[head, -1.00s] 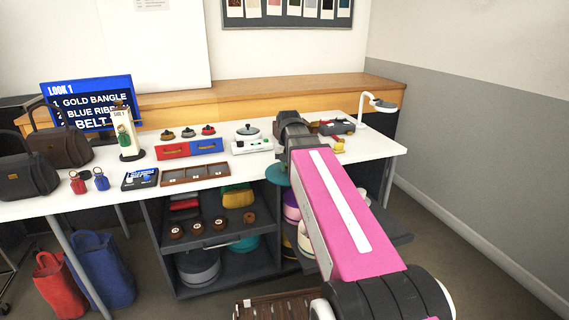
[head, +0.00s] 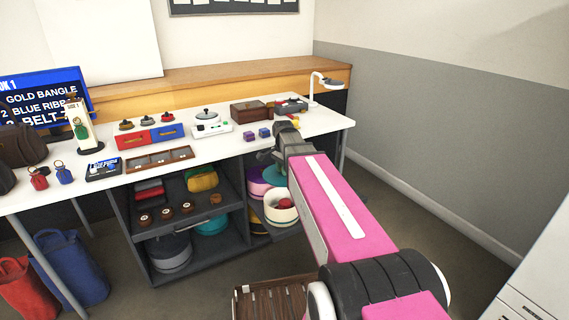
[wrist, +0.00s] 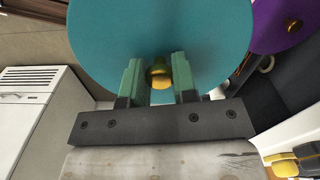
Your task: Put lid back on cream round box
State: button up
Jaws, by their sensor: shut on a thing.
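My gripper (wrist: 158,88) is shut on the gold knob (wrist: 160,72) of a round teal lid (wrist: 110,40). In the head view the teal lid (head: 274,174) shows partly, below my gripper (head: 268,157) and beside the shelf unit. The cream round box (head: 276,215) stands open at the right end of the shelf, below and close to the lid. Something red (head: 284,203) shows inside it. My arm hides part of the area right of the box, and I cannot tell the exact gap between lid and box.
A purple lid (wrist: 280,22) with a gold knob is close to the teal lid. A pink-purple round box (head: 258,187) stands left of the cream box. The white table (head: 225,148) is above, carrying small purple boxes (head: 250,136) and a brown case (head: 250,112). Floor at right is clear.

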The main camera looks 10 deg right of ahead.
jog(key=shift+w+f+m, duration=0.55)
jog(key=shift+f+m, duration=0.6)
jog(key=shift+f, duration=1.1)
jog(key=shift+w+f+m, duration=0.55)
jog(key=shift+f+m, duration=0.55)
jog(key=shift+f, duration=1.2)
jog(key=shift+w+f+m, duration=0.55)
jog(key=shift+f+m, duration=0.6)
jog(key=shift+f, duration=1.1)
jog(key=shift+f, duration=0.15)
jog(key=o, duration=1.5)
jog(key=shift+c, duration=0.2)
notch_tip(320, 180, up, 7)
